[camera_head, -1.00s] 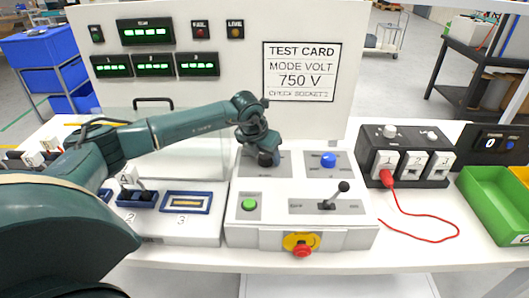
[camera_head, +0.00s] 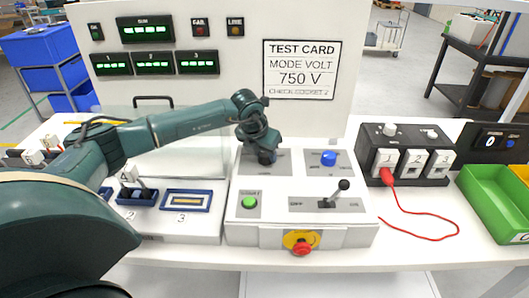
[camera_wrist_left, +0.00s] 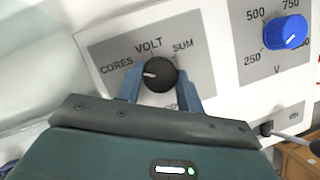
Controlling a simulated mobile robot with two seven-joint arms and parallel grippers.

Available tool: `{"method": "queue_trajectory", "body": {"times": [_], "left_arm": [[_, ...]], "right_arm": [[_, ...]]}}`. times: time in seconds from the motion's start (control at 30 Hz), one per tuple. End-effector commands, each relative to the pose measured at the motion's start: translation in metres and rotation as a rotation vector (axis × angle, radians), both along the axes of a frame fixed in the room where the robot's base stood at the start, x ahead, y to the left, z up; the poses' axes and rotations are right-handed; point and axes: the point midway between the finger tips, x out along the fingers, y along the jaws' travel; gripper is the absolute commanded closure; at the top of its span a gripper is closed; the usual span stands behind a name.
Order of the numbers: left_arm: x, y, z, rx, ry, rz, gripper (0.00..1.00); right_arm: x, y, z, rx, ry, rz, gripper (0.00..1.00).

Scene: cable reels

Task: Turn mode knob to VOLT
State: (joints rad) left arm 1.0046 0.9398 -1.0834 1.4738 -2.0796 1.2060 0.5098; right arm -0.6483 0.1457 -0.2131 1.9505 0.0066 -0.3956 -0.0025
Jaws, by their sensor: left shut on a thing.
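The black mode knob (camera_wrist_left: 160,73) sits on a grey plate marked CORES, VOLT and SUM in the left wrist view. Its white pointer mark lies on the left side, towards CORES. My left gripper (camera_wrist_left: 160,92) is shut on the knob, with one blue-grey finger at each side of it. In the head view, my left gripper (camera_head: 266,157) reaches down onto the knob's plate and hides most of the knob. The test card (camera_head: 299,73) reads MODE VOLT and 750 V. My right gripper is not in view.
A blue voltage knob (camera_head: 328,159) stands right of my gripper. The console also has a green button (camera_head: 250,202), a black lever (camera_head: 342,189) and a red stop button (camera_head: 302,248). A black socket box (camera_head: 407,163) with a red cable is further right.

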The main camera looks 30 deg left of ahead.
Motion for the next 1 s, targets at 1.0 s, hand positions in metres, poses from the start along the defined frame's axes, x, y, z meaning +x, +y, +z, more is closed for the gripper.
{"method": "queue_trajectory", "body": {"times": [1.0], "left_arm": [[0.003, 0.005, 0.0, -0.001, -0.005, -0.76, 0.86]], "right_arm": [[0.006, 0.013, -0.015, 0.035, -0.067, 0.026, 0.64]]}}
